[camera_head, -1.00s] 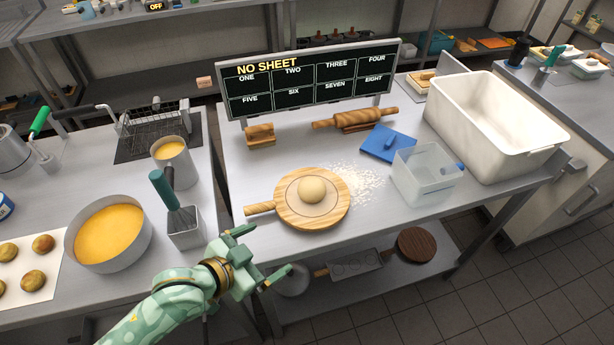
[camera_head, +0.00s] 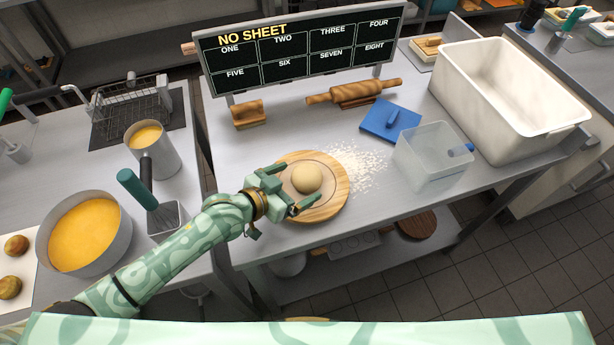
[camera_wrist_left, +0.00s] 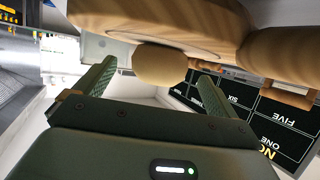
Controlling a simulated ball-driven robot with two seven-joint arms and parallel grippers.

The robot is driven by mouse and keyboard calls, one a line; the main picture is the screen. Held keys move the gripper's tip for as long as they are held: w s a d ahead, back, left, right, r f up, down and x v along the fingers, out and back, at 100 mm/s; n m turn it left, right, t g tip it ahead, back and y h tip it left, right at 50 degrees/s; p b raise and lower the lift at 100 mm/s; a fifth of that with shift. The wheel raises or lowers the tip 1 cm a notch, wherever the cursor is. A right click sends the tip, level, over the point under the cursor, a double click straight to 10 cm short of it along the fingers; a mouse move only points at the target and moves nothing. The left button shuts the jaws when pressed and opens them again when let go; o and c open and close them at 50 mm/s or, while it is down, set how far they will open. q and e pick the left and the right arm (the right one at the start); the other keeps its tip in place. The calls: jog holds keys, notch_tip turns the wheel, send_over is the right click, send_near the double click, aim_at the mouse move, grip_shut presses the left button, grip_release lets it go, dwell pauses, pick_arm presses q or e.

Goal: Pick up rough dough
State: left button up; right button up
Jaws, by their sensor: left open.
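The rough dough (camera_head: 306,179) is a smooth pale ball resting on a round wooden board (camera_head: 335,203) on the steel table. My left gripper (camera_head: 287,190) is open, with its two fingers apart, at the left side of the dough and over the board's near-left part. In the left wrist view the dough (camera_wrist_left: 160,64) shows beyond and between the open fingertips (camera_wrist_left: 158,75), with the wooden board (camera_wrist_left: 165,18) at the top of the picture. The fingers do not appear closed on the dough. My right gripper is not seen.
White flour (camera_head: 360,167) lies right of the board. A clear container (camera_head: 432,158), a blue tool (camera_head: 391,121), a rolling pin (camera_head: 354,93) and a sign board (camera_head: 305,62) stand around it. A pot of yellow liquid (camera_head: 84,233) and a brush holder (camera_head: 166,219) are at left.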

aim_at(310, 174)
pick_arm(q)
jog(key=shift+w+d+f, duration=0.1)
jog(key=shift+w+d, duration=0.1)
jog(key=shift+d, duration=0.05)
jog(key=b+x, duration=0.1)
jog(key=x, duration=0.3)
jog(key=shift+w+d, duration=0.3)
jog(key=shift+d, duration=0.05)
jog(key=shift+c, duration=0.4)
jog(key=c, duration=1.1)
jog(key=shift+c, duration=0.2)
jog(key=shift+r, duration=0.25)
